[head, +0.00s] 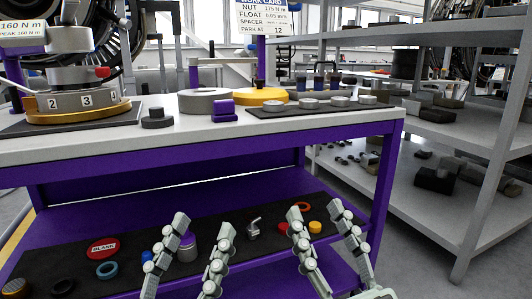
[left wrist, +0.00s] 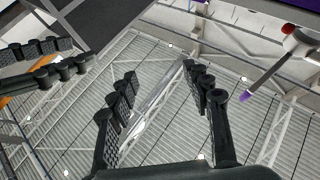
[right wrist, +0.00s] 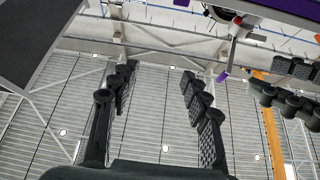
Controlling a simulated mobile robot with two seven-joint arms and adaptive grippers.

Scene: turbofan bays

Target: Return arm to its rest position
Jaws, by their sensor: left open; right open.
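My left gripper (head: 201,237) is in the lower middle of the head view, its two fingers spread apart and nothing between them. My right gripper (head: 318,222) is to its right, also spread and empty. Both stand in front of the purple bench's lower shelf, below the white top (head: 330,128). In the left wrist view the left fingers (left wrist: 159,80) are parted, with the ceiling behind. In the right wrist view the right fingers (right wrist: 158,80) are parted, also with the ceiling behind. The other gripper's fingers show at the side of each wrist view.
The lower shelf's dark mat (head: 140,238) holds a red BLANK disc (head: 103,249), a blue ring (head: 107,269) and other small parts. The bench top holds a numbered fixture (head: 80,104), a grey disc (head: 206,101) and a yellow disc (head: 260,96). A grey rack (head: 480,180) stands at right.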

